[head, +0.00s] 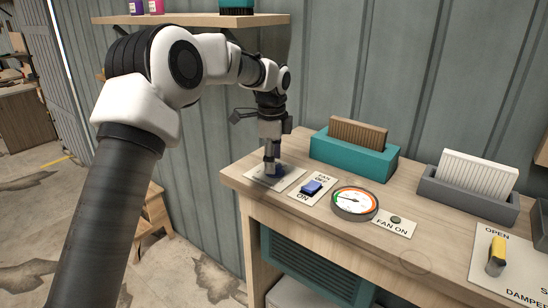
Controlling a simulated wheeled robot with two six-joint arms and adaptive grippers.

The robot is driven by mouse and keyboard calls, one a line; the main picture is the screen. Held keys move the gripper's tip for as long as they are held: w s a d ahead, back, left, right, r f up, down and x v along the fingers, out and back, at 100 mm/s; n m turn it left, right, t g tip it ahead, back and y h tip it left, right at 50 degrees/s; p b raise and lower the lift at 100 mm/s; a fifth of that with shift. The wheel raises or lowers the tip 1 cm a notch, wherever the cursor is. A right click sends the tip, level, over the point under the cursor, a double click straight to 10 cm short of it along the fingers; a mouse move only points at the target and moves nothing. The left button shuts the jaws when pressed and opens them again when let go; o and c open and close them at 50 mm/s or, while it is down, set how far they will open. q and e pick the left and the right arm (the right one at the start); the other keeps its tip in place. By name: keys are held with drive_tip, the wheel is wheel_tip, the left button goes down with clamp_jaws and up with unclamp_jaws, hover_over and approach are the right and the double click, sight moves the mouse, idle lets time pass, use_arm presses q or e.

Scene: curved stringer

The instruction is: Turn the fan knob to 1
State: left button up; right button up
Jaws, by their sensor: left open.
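The fan knob (279,173) is a dark blue piece on a white plate (258,176) at the left end of the bench top. My left gripper (271,167) points straight down at this knob and hides much of it. The gripper is open, with its fingertips at the knob; I cannot tell whether they touch it. The knob's setting and any numbers on the plate are hidden or too small to read. My right gripper is not in view.
Right of the knob are a blue fan switch (312,187), a round gauge (354,202) and a "FAN ON" lamp plate (394,226). A teal box (352,154) and grey box (464,196) stand behind. A yellow damper lever (496,254) is far right. A shelf (190,19) hangs above.

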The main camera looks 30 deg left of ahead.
sight(277, 164)
use_arm(q)
drive_tip(key=shift+w+a+f, duration=0.1)
drive_tip(key=shift+w+f, duration=0.75)
drive_tip(key=shift+f, duration=0.25)
drive_tip(key=shift+w, duration=0.15)
drive_tip(key=shift+s+d+r, duration=0.2)
drive_tip(key=shift+s, duration=0.2)
drive_tip(key=c, duration=0.5)
drive_tip(key=shift+s+r, duration=0.1)
drive_tip(key=shift+s, duration=0.05)
drive_tip(key=c, duration=0.6)
drive_tip(key=shift+c, duration=0.2)
drive_tip(key=shift+f, duration=0.2)
